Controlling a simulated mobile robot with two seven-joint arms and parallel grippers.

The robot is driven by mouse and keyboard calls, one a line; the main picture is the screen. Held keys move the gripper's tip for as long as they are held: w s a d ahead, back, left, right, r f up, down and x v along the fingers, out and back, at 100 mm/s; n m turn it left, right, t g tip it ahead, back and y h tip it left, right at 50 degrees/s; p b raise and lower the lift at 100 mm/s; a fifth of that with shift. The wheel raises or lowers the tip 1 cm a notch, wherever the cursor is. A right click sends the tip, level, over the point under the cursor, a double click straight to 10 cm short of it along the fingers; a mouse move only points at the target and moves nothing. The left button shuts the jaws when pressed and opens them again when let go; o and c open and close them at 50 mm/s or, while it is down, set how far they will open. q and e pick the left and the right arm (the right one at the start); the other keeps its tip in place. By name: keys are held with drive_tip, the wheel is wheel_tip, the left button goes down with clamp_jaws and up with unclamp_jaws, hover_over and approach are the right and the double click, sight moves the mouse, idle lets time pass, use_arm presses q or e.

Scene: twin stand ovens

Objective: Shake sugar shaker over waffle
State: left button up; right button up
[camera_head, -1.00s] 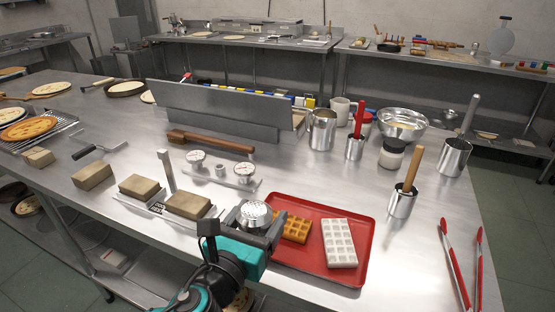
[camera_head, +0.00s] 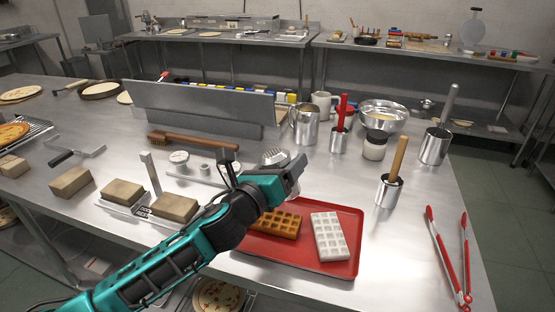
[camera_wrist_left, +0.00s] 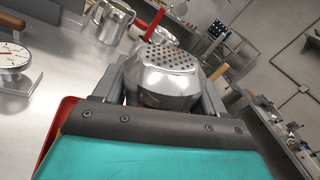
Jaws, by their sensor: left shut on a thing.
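My left gripper (camera_head: 284,172) is shut on a metal sugar shaker (camera_head: 274,157) with a perforated domed cap. The shaker is in the air above the back left part of the red tray; its body is mostly hidden by the gripper. In the left wrist view the shaker (camera_wrist_left: 165,75) sits between the two fingers, cap showing. A golden-brown waffle (camera_head: 281,223) lies on the red tray (camera_head: 300,265), below and in front of the gripper, partly hidden by my arm. My right gripper is not in view.
A white waffle-patterned slab (camera_head: 329,236) lies on the tray beside the waffle.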

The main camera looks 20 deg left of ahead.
use_arm(q)
drive_tip(key=n, duration=0.2)
drive_tip(key=d+f+n, duration=0.1)
drive_tip(key=shift+s+d+n, duration=0.15)
drive_tip(key=shift+n, duration=0.25)
drive_tip(key=n, duration=0.1)
drive_tip(key=f+n, duration=0.1)
drive_tip(key=n, duration=0.1)
drive_tip(key=shift+s+d+f+n, duration=0.15)
drive_tip(key=shift+d+n, duration=0.1)
drive_tip(key=shift+n, duration=0.15)
drive_tip(key=f+n+b, duration=0.2)
drive_tip(key=n, duration=0.1)
drive_tip(key=shift+d+n+b, duration=0.3)
drive_tip(key=shift+b, duration=0.05)
drive_tip(key=shift+r+n+p, duration=0.1)
drive_tip(key=shift+n+p, duration=0.2)
drive_tip(key=shift+n, duration=0.5)
drive_tip(key=n, duration=0.1)
drive_tip(key=f+n, duration=0.1)
drive_tip(key=n, duration=0.1)
drive_tip(key=shift+a+f, duration=0.1)
drive_tip(key=shift+f, duration=0.15)
drive_tip(key=n+p, duration=0.1)
drive_tip(key=n, duration=0.1)
drive_tip(key=shift+a+n+p, duration=0.1)
drive_tip(key=shift+n+p, duration=0.3)
drive_tip(key=shift+a+f+n, duration=0.1)
drive_tip(key=shift+n, duration=0.7)
